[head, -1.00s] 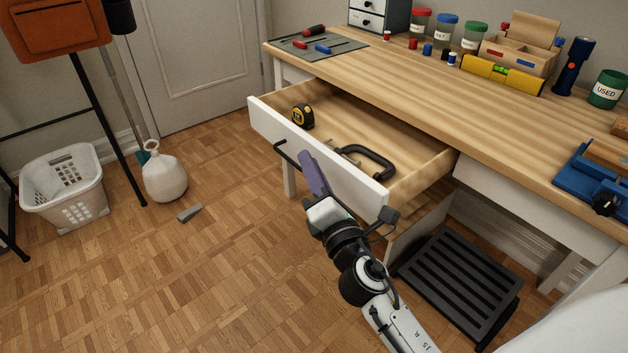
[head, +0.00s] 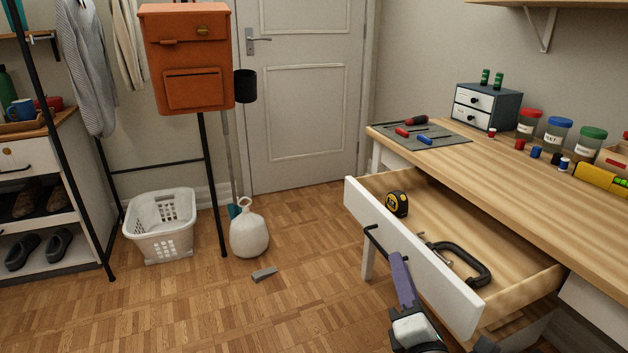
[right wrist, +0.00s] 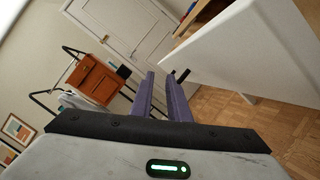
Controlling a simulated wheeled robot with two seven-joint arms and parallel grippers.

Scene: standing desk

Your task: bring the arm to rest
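My right gripper (head: 397,258) is at the front of the open desk drawer (head: 405,243), close to its black handle (head: 378,243). In the right wrist view its two purple fingers (right wrist: 160,85) stand apart with a narrow gap and nothing seen between them. The dark handle (right wrist: 182,76) shows just beyond the right finger there; I cannot tell whether they touch. The drawer front (right wrist: 245,48) fills the upper right of that view. My left gripper is in neither view.
The drawer holds a tape measure (head: 397,204) and a black clamp (head: 460,262). The desk (head: 500,165) is on the right. A laundry basket (head: 160,225), white bag (head: 249,234) and grey wedge (head: 264,274) are on the floor.

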